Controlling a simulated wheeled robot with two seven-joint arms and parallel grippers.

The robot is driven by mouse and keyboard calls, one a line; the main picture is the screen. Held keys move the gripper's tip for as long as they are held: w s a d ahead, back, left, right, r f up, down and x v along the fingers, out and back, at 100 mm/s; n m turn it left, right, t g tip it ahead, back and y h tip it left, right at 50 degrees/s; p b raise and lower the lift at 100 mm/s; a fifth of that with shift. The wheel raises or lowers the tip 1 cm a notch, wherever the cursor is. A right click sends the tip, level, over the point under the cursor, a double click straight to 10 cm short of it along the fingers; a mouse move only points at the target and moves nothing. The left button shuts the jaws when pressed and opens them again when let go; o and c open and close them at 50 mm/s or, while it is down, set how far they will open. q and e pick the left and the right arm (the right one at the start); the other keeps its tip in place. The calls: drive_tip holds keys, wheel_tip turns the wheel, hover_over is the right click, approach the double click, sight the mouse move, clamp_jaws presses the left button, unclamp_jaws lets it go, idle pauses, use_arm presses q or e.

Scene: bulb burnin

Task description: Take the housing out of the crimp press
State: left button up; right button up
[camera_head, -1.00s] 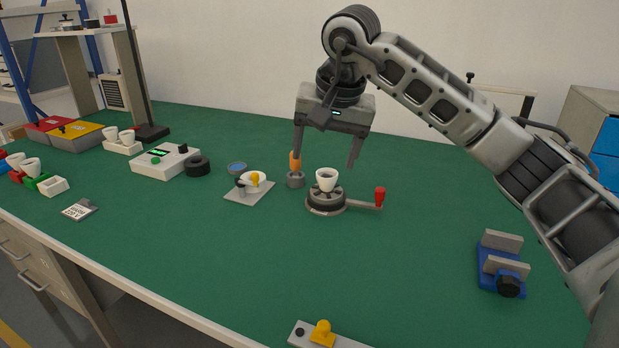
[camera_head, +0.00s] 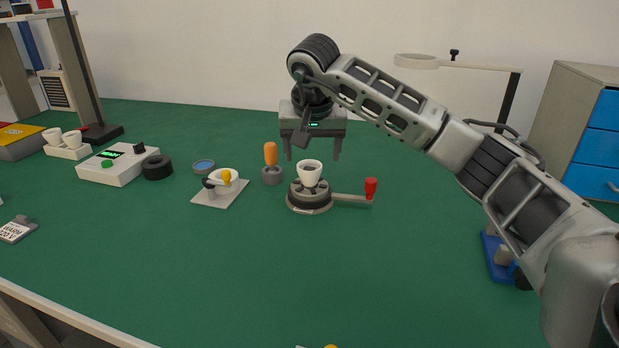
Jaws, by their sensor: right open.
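The crimp press (camera_head: 308,203) is a round grey base with a side lever ending in a red knob, near the middle of the green bench. The housing (camera_head: 309,173), a small white cup, stands upright on top of the press. My right gripper (camera_head: 312,157) is open and empty, pointing down. Its fingertips appear just above and behind the housing, one to each side in the picture. I see no contact with it. My left gripper is not in view.
An orange-handled tool in a grey holder (camera_head: 272,178) stands close left of the press. A small plate fixture (camera_head: 220,193), black ring (camera_head: 157,167) and white meter box (camera_head: 118,165) lie farther left. A blue vise (camera_head: 494,262) is at right.

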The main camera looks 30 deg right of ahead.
sight(310, 165)
drive_tip(key=x, duration=0.4)
drive_tip(key=shift+a, duration=0.35)
drive_tip(key=shift+w+d+f, duration=0.15)
drive_tip(key=shift+f, duration=0.35)
drive_tip(key=c, duration=1.1)
drive_tip(key=shift+r, duration=0.15)
